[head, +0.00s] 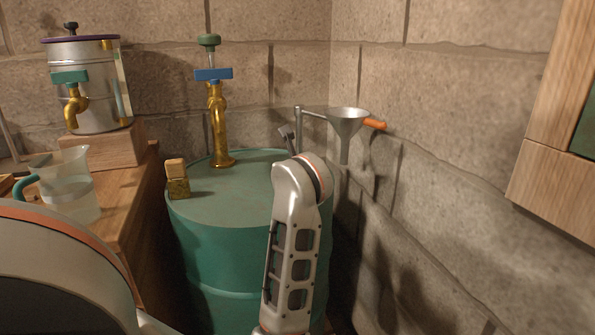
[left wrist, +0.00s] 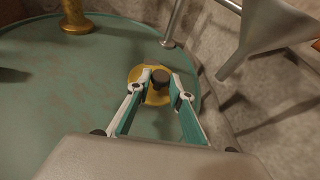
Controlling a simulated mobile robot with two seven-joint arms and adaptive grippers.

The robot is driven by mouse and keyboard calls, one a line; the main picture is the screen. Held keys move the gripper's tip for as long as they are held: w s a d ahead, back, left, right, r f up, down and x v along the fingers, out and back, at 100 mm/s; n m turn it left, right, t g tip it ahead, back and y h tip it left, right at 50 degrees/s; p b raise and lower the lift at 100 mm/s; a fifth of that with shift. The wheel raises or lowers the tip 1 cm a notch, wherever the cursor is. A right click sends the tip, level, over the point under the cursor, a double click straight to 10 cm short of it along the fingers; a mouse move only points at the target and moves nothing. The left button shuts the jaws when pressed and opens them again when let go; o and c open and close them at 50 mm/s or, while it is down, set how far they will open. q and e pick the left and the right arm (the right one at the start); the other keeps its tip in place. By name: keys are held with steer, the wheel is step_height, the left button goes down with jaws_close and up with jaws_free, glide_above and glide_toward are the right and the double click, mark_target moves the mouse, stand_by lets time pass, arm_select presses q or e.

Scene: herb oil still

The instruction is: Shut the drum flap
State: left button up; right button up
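The green drum (head: 222,205) stands in the corner by the stone wall. In the left wrist view, a round yellow flap (left wrist: 135,75) with a dark knob (left wrist: 160,78) is on the drum's top (left wrist: 80,75), near its rim. The flap looks flat against the top, but I cannot tell whether it is fully closed. My left gripper (left wrist: 162,82) has its fingers on both sides of the knob, with a small gap showing. In the head view my arm hides the flap and the left gripper. My right gripper is not in view.
A metal funnel (head: 346,121) hangs by the wall at right. A jug (head: 70,185) and steel vessel (head: 85,80) are at left.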

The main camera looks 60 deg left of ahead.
arm_select(q)
steer(key=o, duration=0.3)
steer(key=shift+w+f, duration=0.1)
steer(key=shift+f, duration=0.3)
steer(key=shift+o, duration=0.2)
steer(key=shift+r, duration=0.3)
step_height(320, 180, up, 10)
stand_by(0.4)
